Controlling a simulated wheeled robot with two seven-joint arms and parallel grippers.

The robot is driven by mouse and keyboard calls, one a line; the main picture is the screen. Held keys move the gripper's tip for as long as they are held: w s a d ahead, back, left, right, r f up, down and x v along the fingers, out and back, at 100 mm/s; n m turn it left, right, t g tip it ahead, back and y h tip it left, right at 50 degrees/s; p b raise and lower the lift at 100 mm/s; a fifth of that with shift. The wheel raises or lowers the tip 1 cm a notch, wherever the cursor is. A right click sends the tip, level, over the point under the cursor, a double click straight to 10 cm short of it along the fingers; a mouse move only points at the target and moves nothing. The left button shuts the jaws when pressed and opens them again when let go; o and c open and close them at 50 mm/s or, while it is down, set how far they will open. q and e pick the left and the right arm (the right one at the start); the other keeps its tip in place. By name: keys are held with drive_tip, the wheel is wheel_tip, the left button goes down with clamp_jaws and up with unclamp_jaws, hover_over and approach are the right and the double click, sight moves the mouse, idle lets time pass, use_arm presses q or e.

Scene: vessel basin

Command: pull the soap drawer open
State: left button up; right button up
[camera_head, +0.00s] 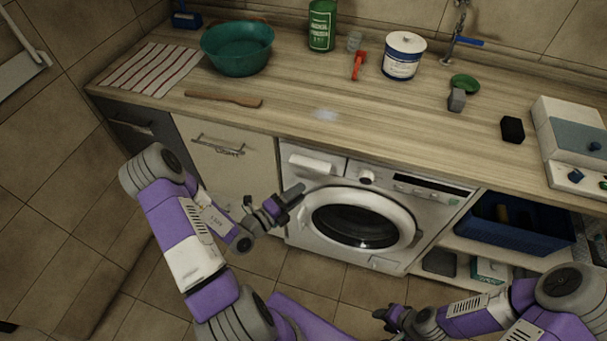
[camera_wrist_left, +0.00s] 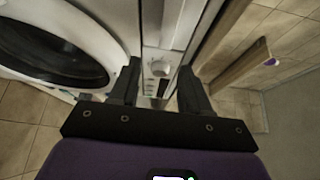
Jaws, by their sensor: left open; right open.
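The soap drawer (camera_head: 312,163) is the white front with a raised grip at the upper left of the white washing machine (camera_head: 300,228). It looks shut, flush with the machine. My left gripper (camera_head: 276,200) is open and empty, below and left of the drawer and apart from it. In the left wrist view, its two fingers (camera_wrist_left: 159,82) stand apart before a pale panel with a small round part; I cannot tell the soap drawer there. The round door (camera_wrist_left: 45,45) shows at that view's left. My right gripper (camera_head: 393,318) is open, low in front of the machine.
The wooden counter (camera_head: 300,118) overhangs the machine. A cream cabinet door with a bar handle (camera_head: 218,145) stands left of it. A blue basket (camera_head: 515,228) sits on a shelf to the right. A teal basin (camera_head: 238,62) stands on the counter. Tiled floor is clear.

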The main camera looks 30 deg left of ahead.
sight(308, 170)
use_arm(q)
drive_tip(key=w, duration=0.2)
drive_tip(key=w+a+n+y+b, duration=0.1)
drive_tip(key=w, duration=0.2)
drive_tip(key=w+a+n+y, duration=0.1)
drive_tip(key=w, duration=0.1)
drive_tip(key=shift+w+r+t+b, duration=0.25)
drive_tip(key=shift+w+t+b, duration=0.1)
drive_tip(key=shift+t+b, duration=0.05)
drive_tip(key=shift+s, duration=0.1)
clamp_jaws()
